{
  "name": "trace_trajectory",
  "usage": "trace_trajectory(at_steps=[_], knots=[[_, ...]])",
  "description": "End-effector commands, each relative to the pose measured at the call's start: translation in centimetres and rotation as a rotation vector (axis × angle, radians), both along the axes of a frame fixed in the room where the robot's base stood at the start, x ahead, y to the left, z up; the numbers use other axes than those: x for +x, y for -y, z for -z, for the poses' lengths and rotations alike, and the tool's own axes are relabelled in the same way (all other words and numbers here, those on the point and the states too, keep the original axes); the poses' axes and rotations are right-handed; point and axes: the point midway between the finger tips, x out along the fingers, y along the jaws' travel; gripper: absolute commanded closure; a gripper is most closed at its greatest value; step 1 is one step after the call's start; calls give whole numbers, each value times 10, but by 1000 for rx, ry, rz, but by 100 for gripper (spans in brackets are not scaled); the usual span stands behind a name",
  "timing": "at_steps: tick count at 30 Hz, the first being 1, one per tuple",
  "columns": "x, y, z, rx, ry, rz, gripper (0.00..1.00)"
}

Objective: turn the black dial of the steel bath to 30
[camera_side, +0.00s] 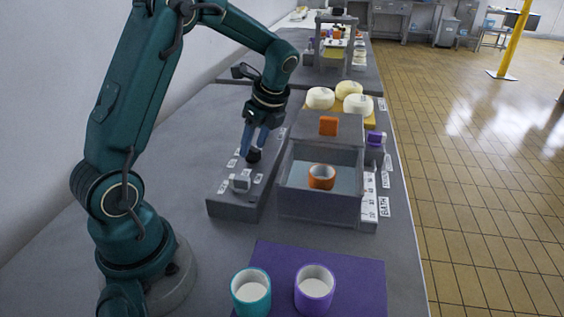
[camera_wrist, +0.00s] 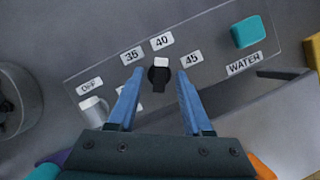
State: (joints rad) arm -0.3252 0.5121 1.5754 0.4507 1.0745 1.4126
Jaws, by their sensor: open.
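The black dial (camera_wrist: 160,76) sits on the sloping grey control panel (camera_wrist: 215,52). In the wrist view its white mark points up toward the 40 label (camera_wrist: 162,41), with 35 to the left and 45 to the right. A label near the left finger is partly hidden, its number unreadable. My gripper (camera_wrist: 160,84) is open, one blue finger on each side of the dial, with gaps showing. In the side view my gripper (camera_side: 257,143) points down over the dial (camera_side: 253,155). The steel bath (camera_side: 318,206) stands right of the panel, holding an orange cup (camera_side: 321,177).
A grey knob (camera_side: 240,182) by the OFF label and a teal button (camera_wrist: 248,32) by WATER share the panel. A purple mat (camera_side: 345,268) in front carries a teal cup (camera_side: 251,291) and a purple cup (camera_side: 314,288).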

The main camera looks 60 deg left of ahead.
Motion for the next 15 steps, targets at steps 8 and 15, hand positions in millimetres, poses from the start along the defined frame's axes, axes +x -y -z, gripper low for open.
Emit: trace_trajectory(at_steps=[8,15], knots=[[-1,-3,8,-1,1,0,50],[-1,-3,8,-1,1,0,100]])
